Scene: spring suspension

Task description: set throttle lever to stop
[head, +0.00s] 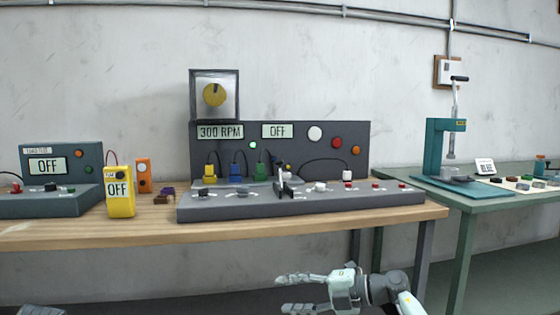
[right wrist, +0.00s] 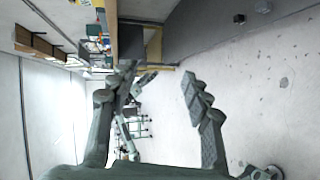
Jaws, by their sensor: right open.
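The grey control console (head: 380,198) stands on the wooden bench. A black upright lever (head: 282,188) rises from its deck near the middle and looks like the throttle lever; its scale is too small to read. The console's displays (head: 220,132) show 300 RPM and OFF. My right gripper (head: 283,293) is open and empty, below and in front of the bench edge, apart from the console. Its spread fingers also show in the right wrist view (right wrist: 163,88). A grey part at the bottom left edge of the head view may be my left gripper; its jaws cannot be made out.
A yellow meter (head: 119,192) reading OFF and a smaller grey unit (head: 62,180) stand on the bench at left. A green table (head: 490,190) with a teal press (head: 436,147) is at right.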

